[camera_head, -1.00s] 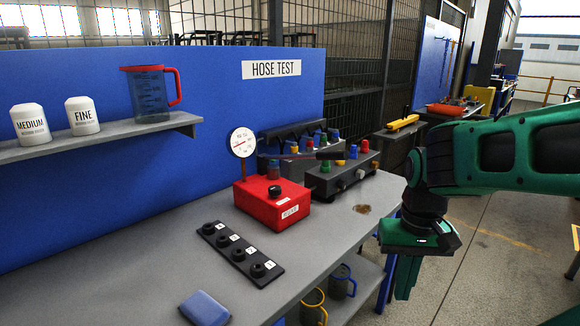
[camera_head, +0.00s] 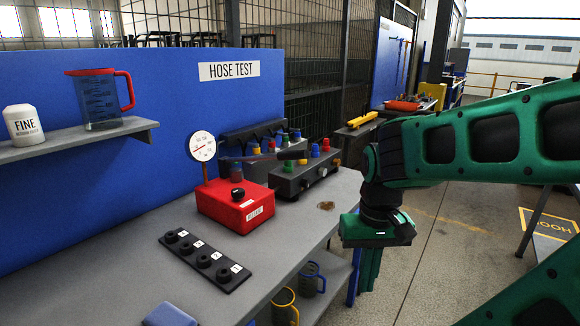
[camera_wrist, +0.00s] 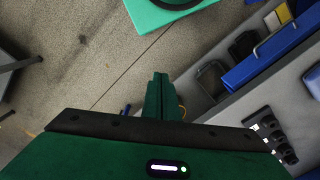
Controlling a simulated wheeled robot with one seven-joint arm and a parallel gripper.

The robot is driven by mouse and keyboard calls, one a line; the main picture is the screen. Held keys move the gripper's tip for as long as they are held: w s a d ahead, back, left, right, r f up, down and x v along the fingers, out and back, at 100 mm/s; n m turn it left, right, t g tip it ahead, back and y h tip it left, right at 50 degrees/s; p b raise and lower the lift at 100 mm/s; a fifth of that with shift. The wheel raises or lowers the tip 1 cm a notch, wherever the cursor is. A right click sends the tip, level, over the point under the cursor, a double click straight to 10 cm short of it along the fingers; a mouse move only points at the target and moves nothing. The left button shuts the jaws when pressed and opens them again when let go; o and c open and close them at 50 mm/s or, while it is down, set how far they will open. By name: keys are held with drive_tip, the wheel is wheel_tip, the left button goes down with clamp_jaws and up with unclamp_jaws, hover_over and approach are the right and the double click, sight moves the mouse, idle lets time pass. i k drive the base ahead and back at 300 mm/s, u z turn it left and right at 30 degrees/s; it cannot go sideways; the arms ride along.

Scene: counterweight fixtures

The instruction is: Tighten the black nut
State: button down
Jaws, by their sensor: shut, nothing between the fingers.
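A black strip (camera_head: 205,262) with several round black nut-like pieces and white labels lies on the grey bench; it also shows in the wrist view (camera_wrist: 272,135). A red box (camera_head: 235,207) behind it carries a round black knob (camera_head: 237,192) on top. I cannot tell which black piece is the nut of the task. My green gripper (camera_head: 369,285) points down beyond the bench's right edge, apart from the strip and the box. In the wrist view its fingers (camera_wrist: 160,76) are together and empty.
A blue object (camera_head: 168,315) lies at the bench's front. Mugs (camera_head: 285,305) stand on a lower shelf. The bench top (camera_head: 110,275) left of the strip is clear.

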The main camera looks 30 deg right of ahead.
sight(306, 182)
drive_tip(key=z, duration=0.4)
drive_tip(key=k, duration=1)
drive_tip(key=z, duration=0.7)
drive_tip(key=i, duration=1.2)
drive_tip(key=z, duration=0.5)
